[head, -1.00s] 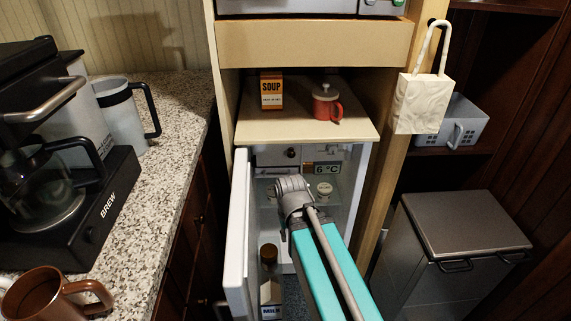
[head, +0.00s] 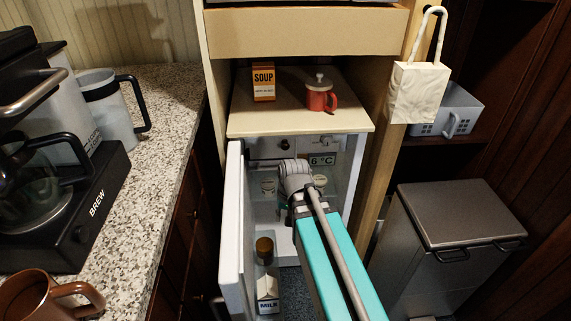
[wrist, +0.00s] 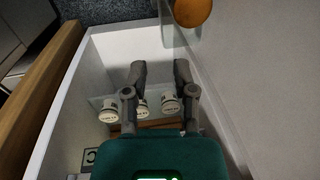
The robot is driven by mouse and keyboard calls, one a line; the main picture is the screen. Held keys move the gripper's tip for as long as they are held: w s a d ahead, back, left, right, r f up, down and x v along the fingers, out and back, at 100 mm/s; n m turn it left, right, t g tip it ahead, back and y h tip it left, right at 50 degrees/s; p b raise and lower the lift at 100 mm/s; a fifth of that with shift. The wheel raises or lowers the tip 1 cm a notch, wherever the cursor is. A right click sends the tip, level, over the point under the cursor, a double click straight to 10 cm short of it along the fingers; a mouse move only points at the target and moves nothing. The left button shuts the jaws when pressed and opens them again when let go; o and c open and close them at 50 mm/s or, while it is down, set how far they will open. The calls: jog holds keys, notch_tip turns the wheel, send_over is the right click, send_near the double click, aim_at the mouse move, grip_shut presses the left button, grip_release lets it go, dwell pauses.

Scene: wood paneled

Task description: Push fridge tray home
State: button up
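The open fridge (head: 349,178) stands under a cream counter, with its white door (head: 237,230) swung out at the left. Inside, several small white pots sit on a pale, see-through tray or shelf (head: 262,207); its front edge is partly hidden by my arm. The wrist view shows the pots (wrist: 169,106) and part of this pale surface (wrist: 97,103). My gripper (wrist: 160,68) is inside the fridge, its two fingers apart with nothing between them. It appears close to the pots; contact with the tray cannot be told. In the head view my arm hides the fingers.
A brown-capped milk bottle (head: 266,275) stands at the door side, its cap (wrist: 192,10) near my fingers in the wrist view. A soup carton (head: 263,82) and red mug (head: 320,96) stand on the counter above. A grey bin (head: 460,215) is at the right.

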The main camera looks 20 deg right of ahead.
jog(key=w+d+m+t+y+b, duration=0.2)
jog(key=w+m+t+y+b, duration=0.15)
jog(key=w+m, duration=0.6)
jog(key=m+t+y+b, duration=0.1)
jog(key=m+t+y, duration=0.2)
jog(key=m, duration=0.3)
send_near(265, 169)
jog(key=shift+v, duration=1)
jog(key=shift+w, duration=0.1)
jog(key=shift+b+x, duration=3.65)
jog(key=shift+x, duration=2.35)
grip_shut()
jog(key=shift+o, duration=1.6)
grip_release()
